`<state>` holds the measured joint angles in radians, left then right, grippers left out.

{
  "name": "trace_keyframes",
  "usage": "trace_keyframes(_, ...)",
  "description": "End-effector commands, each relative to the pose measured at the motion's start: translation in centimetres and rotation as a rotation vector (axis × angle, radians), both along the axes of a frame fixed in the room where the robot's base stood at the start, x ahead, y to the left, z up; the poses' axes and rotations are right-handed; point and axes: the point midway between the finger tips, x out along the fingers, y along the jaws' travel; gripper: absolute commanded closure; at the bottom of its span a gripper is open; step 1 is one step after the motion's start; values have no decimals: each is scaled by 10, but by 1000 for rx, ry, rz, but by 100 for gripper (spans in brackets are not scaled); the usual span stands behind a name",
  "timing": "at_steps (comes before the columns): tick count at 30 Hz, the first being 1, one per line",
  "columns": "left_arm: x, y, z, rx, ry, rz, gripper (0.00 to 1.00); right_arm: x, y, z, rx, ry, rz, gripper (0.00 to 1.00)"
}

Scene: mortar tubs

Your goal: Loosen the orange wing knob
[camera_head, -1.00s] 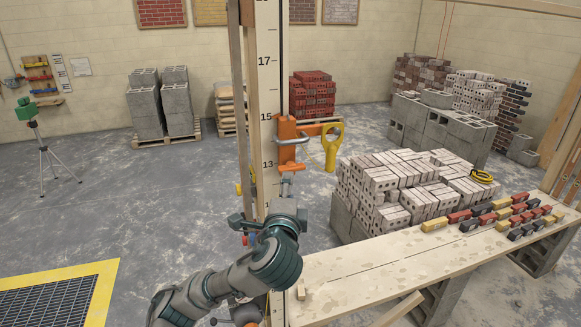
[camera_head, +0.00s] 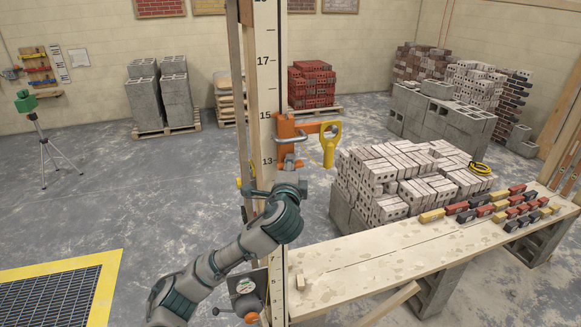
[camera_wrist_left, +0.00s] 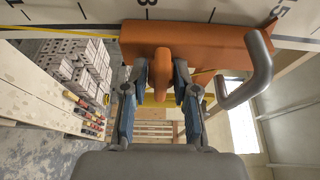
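The orange wing knob (camera_wrist_left: 163,67) hangs from an orange bracket (camera_wrist_left: 195,45) in the left wrist view. The bracket (camera_head: 288,128) also shows on the tall marked post (camera_head: 268,85) in the head view. My left gripper (camera_wrist_left: 161,78) is open, with one finger on each side of the knob. Narrow gaps seem to remain, and I cannot tell whether either finger touches it. In the head view my left gripper (camera_head: 288,170) is just below the bracket, and the knob is hard to make out there. My right gripper is not in view.
A bent grey handle (camera_wrist_left: 255,72) sticks out close to the right of the fingers. A yellow handle (camera_head: 330,145) is right of the bracket. A wooden bench (camera_head: 385,265) with small coloured bricks (camera_head: 490,208) and a pale brick stack (camera_head: 400,180) stand to the right.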

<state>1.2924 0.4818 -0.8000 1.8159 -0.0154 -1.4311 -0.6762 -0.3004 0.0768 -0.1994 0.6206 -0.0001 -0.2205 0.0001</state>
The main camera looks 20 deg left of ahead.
Motion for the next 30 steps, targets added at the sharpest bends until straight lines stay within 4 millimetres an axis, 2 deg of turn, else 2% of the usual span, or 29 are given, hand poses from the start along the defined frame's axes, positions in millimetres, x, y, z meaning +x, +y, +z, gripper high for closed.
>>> trace_keyframes(1,0,-1,-1,0,3,0,93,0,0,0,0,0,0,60)
trace_keyframes(2,0,-1,-1,0,3,0,100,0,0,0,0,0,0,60)
trace_keyframes(14,1,-3,-5,-35,-16,-4,100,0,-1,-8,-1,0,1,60)
trace_keyframes(20,1,-5,-9,-127,-76,-6,100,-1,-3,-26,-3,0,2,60)
trace_keyframes(30,1,-6,-10,-383,-246,-7,100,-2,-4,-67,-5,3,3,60)
